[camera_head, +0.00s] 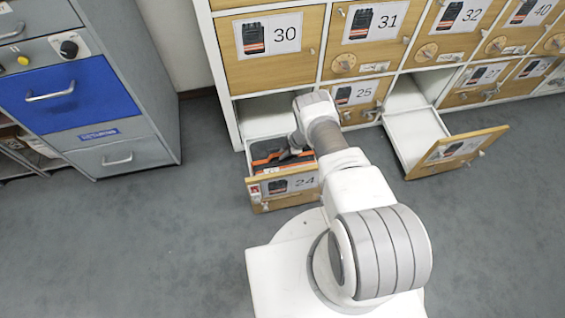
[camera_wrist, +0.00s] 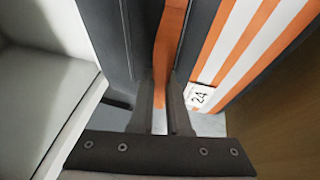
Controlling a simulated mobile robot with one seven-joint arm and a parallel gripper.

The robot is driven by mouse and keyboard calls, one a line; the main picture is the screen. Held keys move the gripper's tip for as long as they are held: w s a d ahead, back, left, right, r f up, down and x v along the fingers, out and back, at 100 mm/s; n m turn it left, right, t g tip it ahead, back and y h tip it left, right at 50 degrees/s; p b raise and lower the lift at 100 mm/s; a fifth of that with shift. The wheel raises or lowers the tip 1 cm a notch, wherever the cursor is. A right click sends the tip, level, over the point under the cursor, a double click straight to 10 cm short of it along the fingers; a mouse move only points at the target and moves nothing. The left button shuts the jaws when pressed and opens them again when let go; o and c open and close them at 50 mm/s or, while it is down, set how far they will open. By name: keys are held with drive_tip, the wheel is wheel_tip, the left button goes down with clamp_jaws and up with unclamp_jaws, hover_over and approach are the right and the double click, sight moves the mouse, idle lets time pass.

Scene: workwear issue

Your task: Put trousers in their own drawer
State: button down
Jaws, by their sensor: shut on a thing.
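Dark trousers with orange and white bands (camera_head: 268,156) lie inside the pulled-out drawer 24 (camera_head: 290,186), mostly within its walls. In the wrist view the trousers (camera_wrist: 238,45) fill the upper middle and right, with a small white tag (camera_wrist: 199,95) reading 24. My gripper (camera_head: 290,153) reaches down into this drawer, partly hidden by my arm. In the wrist view my gripper (camera_wrist: 161,92) is shut on a dark and orange fold of the trousers. I cannot tell whether the trousers touch the drawer floor.
A second drawer (camera_head: 413,140) stands open and looks empty to the right, beyond closed drawer 25 (camera_head: 355,98). Closed numbered drawers such as 30 (camera_head: 270,45) are above. A grey cabinet with a blue drawer (camera_head: 70,95) stands at left. The carpet between is clear.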

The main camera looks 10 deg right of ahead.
drive_tip(key=shift+w+f+b, duration=0.1)
drive_tip(key=shift+f+b, duration=0.95)
drive_tip(key=shift+f, duration=1.05)
drive_tip(key=c, duration=0.9)
unclamp_jaws()
drive_tip(key=shift+f, duration=0.15)
drive_tip(key=shift+r, duration=0.35)
drive_tip(key=p+v, duration=0.6)
drive_tip(key=v, duration=0.4)
drive_tip(key=shift+d+r, duration=0.15)
drive_tip(key=shift+r, duration=0.15)
drive_tip(key=shift+s+d+r, duration=0.2)
drive_tip(key=shift+s+r, duration=0.05)
drive_tip(key=shift+r, duration=0.15)
